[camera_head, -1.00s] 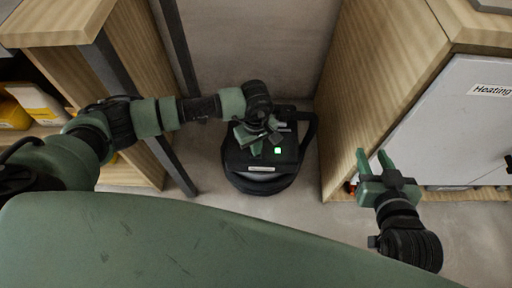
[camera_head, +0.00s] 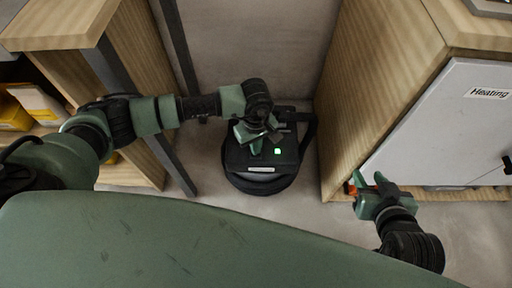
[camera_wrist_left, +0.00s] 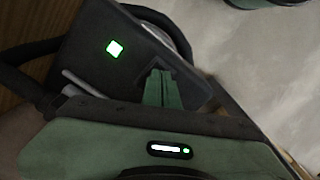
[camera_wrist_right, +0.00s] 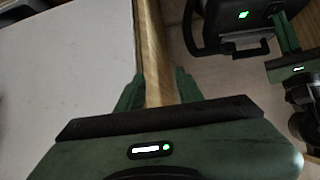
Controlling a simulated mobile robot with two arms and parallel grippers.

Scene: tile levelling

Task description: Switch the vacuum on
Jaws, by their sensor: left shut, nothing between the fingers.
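The vacuum (camera_head: 262,184) is a dark, rounded machine on the floor between two wooden cabinets. A small square on its top glows green (camera_head: 277,151); the square also shows in the left wrist view (camera_wrist_left: 115,48). My left gripper (camera_head: 256,148) is over the vacuum's top, beside the lit square. In the left wrist view its fingers (camera_wrist_left: 162,88) are together with nothing between them; I cannot tell whether they touch the vacuum. My right gripper (camera_head: 371,180) is open beside the right cabinet. In the right wrist view its fingers (camera_wrist_right: 158,92) are apart, with the cabinet's wooden edge seen between them.
The right cabinet (camera_head: 375,75) has a white door labelled "Heating" (camera_head: 440,125). The left cabinet (camera_head: 135,60) holds yellow items on a shelf (camera_head: 35,105). A dark post (camera_head: 175,50) stands left of the vacuum. My left arm crosses the gap.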

